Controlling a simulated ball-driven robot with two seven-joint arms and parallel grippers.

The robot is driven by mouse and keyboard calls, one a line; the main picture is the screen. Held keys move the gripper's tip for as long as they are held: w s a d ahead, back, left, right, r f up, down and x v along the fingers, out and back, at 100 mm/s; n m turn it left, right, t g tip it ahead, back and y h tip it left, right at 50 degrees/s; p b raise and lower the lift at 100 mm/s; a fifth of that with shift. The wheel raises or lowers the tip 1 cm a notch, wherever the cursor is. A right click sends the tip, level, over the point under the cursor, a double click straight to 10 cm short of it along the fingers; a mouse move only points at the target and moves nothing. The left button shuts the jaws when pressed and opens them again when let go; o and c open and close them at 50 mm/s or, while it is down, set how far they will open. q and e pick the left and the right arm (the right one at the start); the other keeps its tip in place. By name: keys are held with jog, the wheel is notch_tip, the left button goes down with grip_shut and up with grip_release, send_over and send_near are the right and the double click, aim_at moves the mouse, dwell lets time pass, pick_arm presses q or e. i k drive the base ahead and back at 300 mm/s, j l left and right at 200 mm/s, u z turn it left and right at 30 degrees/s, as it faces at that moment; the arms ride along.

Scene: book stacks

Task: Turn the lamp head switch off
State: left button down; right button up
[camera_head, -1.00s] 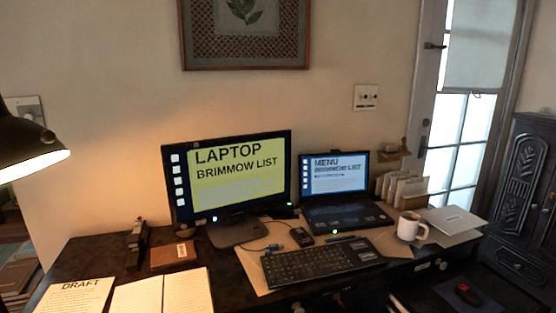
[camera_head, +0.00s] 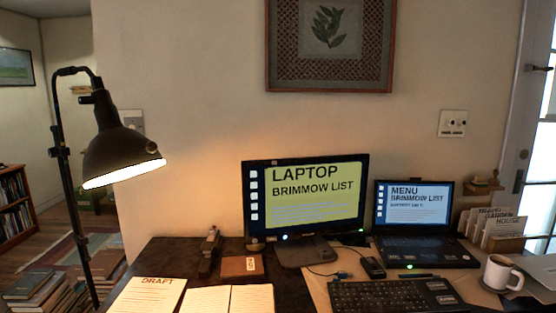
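A black floor lamp (camera_head: 62,190) stands at the left of the desk on a thin dark pole. Its black bell-shaped head (camera_head: 118,150) tilts down to the right and its bulb is lit, with a bright opening (camera_head: 124,173) and a warm glow on the wall. A small knob-like part (camera_head: 150,147) shows on the right side of the head; I cannot tell whether it is the switch. Neither of my grippers is in view.
The dark desk (camera_head: 150,258) carries a monitor (camera_head: 305,200), a laptop (camera_head: 415,215), a keyboard (camera_head: 392,295), a white mug (camera_head: 500,273) and papers (camera_head: 155,293). Book piles (camera_head: 45,285) crowd the floor by the lamp pole. A bookshelf (camera_head: 14,205) stands at the far left.

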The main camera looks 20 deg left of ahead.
aim_at(85, 100)
jog(key=u, duration=1.4)
